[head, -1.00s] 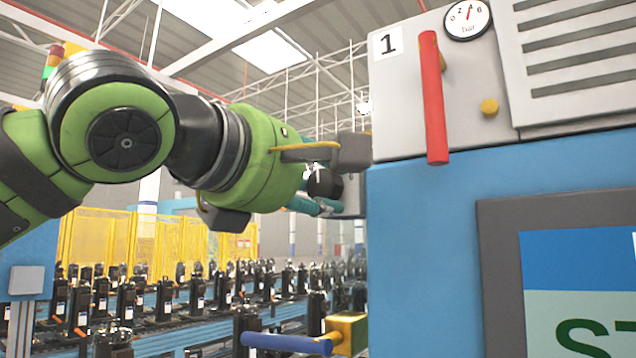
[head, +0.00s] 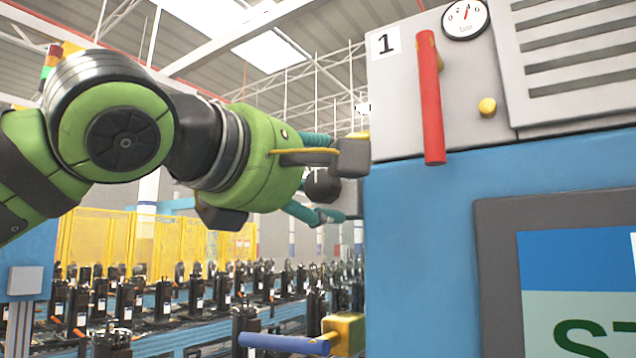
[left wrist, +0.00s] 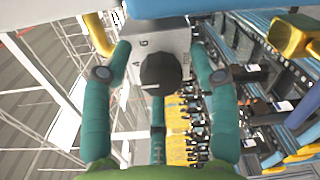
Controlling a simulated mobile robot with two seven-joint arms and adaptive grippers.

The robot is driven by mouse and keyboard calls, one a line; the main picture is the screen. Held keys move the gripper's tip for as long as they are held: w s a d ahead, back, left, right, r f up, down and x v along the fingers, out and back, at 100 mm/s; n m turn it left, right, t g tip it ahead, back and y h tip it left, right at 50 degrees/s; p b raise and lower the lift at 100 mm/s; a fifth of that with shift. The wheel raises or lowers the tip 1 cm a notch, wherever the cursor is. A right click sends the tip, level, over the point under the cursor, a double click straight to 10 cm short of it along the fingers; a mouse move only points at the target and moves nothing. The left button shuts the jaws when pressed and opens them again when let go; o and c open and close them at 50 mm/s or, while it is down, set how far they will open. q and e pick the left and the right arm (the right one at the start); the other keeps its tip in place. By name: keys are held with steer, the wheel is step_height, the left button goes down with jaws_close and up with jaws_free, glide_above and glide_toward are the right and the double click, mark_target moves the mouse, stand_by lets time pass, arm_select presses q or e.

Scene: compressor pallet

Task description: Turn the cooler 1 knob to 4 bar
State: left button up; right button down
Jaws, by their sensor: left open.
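The black round knob (left wrist: 160,73) sits on a grey box (left wrist: 160,42) with partly readable printed marks in the left wrist view. A pale line shows on the knob's left part. In the head view the knob (head: 322,187) is dark and partly covered. My left gripper (left wrist: 160,62) is open, with its teal fingers on either side of the knob; I cannot tell whether they touch it. The gripper also shows in the head view (head: 322,178). The round bar gauge (head: 465,18) is at the top right, its needle pointing up and slightly right. My right gripper is out of view.
A red handle (head: 431,100) hangs beside the "1" label (head: 385,43) on the grey and blue cabinet (head: 415,240). A blue-handled yellow valve (head: 345,335) is below my gripper. Compressors (head: 135,300) stand in rows behind.

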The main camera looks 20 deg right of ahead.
arm_select(q)
steer(key=v, duration=1.2)
steer(key=shift+f, duration=0.1)
